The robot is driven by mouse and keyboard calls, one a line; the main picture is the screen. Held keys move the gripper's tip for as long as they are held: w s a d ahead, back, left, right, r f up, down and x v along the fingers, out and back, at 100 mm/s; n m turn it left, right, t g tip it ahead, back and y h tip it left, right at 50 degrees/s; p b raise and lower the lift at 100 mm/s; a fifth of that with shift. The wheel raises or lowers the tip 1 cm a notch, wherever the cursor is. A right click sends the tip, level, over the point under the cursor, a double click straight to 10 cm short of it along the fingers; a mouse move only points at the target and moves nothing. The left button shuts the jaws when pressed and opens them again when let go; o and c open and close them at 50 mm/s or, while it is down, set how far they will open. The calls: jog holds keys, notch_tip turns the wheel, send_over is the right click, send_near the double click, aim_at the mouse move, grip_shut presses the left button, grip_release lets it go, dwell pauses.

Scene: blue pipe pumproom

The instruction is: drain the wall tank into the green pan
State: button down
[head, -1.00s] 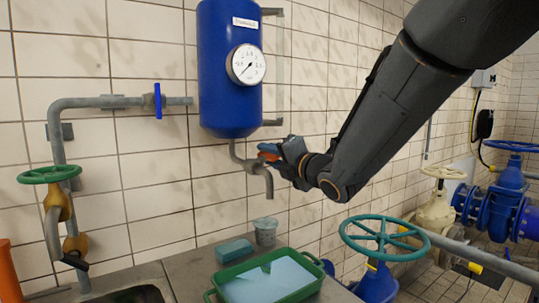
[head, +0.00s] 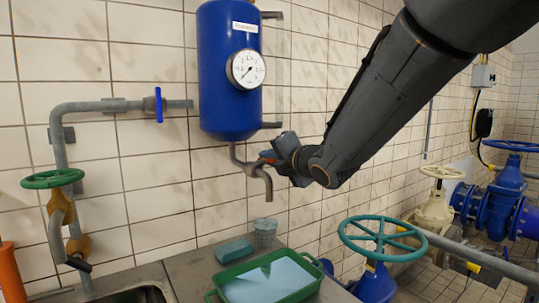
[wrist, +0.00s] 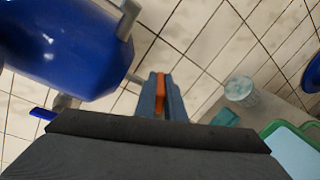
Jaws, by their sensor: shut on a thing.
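The blue wall tank (head: 228,85) hangs on the tiles, with a round white gauge (head: 247,68) on its front. A grey tap spout (head: 267,183) curves down from beneath it. My gripper (head: 268,157) is at this tap, shut on its orange-red handle, which shows between the fingers in the wrist view (wrist: 160,96). No stream is visible below the spout. The green pan (head: 211,293) sits on the counter below the tap, its inside a pale blue surface with a darker wedge. I cannot tell whether that surface is liquid.
A sink (head: 140,293) lies to the left. A green handwheel (head: 52,178) and a blue lever (head: 158,104) sit on the left pipe. A teal handwheel (head: 382,236) stands right of the pan.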

jog(key=g+h+p, duration=0.1)
jog(key=h, duration=0.1)
jog(key=m+g+h, duration=0.1)
jog(key=h, duration=0.1)
jog(key=shift+a+r+m+p, duration=0.2)
jog(key=shift+m+p, duration=0.1)
jog(key=shift+p, duration=0.1)
jog(key=shift+g+h+p, duration=0.7)
jog(key=shift+p, duration=0.1)
jog(key=m+g+h+p, duration=0.1)
jog(key=h+p, duration=0.1)
jog(key=p, duration=0.3)
jog(key=shift+d+g+p, duration=0.1)
jog(key=shift+g+p, duration=0.2)
jog(key=shift+g, duration=0.1)
jog(key=shift+g+h+p, duration=0.4)
jog(key=shift+p, duration=0.75)
jog(key=shift+f+m+p, duration=0.2)
jog(key=shift+m+p, duration=0.1)
jog(key=shift+p, duration=0.2)
jog(key=c, duration=1.8)
grip_release()
jog(key=shift+c, duration=0.2)
